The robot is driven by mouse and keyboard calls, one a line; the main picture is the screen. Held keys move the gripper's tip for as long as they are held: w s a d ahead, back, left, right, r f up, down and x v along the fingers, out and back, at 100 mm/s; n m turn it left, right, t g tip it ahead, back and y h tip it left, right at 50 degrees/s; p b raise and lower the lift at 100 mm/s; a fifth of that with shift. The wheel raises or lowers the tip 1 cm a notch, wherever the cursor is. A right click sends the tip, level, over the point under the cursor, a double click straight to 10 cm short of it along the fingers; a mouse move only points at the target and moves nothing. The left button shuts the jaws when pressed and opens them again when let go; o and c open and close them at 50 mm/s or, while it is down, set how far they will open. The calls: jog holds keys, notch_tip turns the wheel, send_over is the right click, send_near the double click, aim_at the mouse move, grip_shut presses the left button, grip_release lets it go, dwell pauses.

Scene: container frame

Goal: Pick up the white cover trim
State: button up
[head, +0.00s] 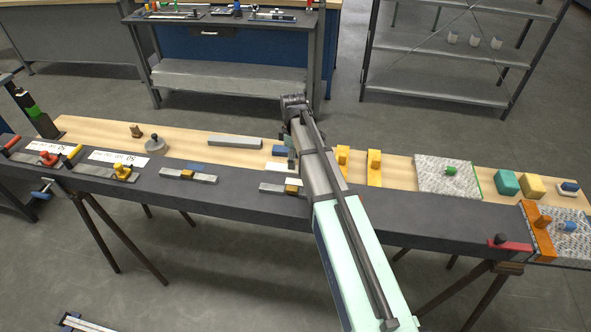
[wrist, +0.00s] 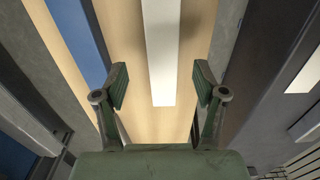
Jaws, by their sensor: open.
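The white cover trim (wrist: 162,50) is a long, plain white strip lying on pale wood in the wrist view. It runs from the top edge down to between my fingertips, and its far end is out of frame. My gripper (wrist: 160,85) is open, with one finger on each side of the strip's near end and a gap on both sides. Neither finger touches it in the picture. In the head view a small white piece (head: 280,151), likely the trim, shows beside my arm, which hides part of that area.
A blue strip (wrist: 78,38) lies left of the trim in the wrist view. In the head view a grey bar (head: 235,142) lies to the left on the bench, and yellow parts (head: 374,166) stand to the right. A dark ledge (head: 215,187) runs along the bench front.

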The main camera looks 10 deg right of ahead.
aim_at(295, 172)
jog(key=shift+s+f+p, duration=0.15)
jog(key=shift+f+p, duration=0.4)
jog(key=shift+f, duration=0.8)
jog(key=shift+s+f+p, duration=0.1)
jog(key=shift+f+p, duration=0.45)
jog(key=shift+f, duration=0.8)
jog(key=shift+c, duration=0.4)
jog(key=c, duration=1.2)
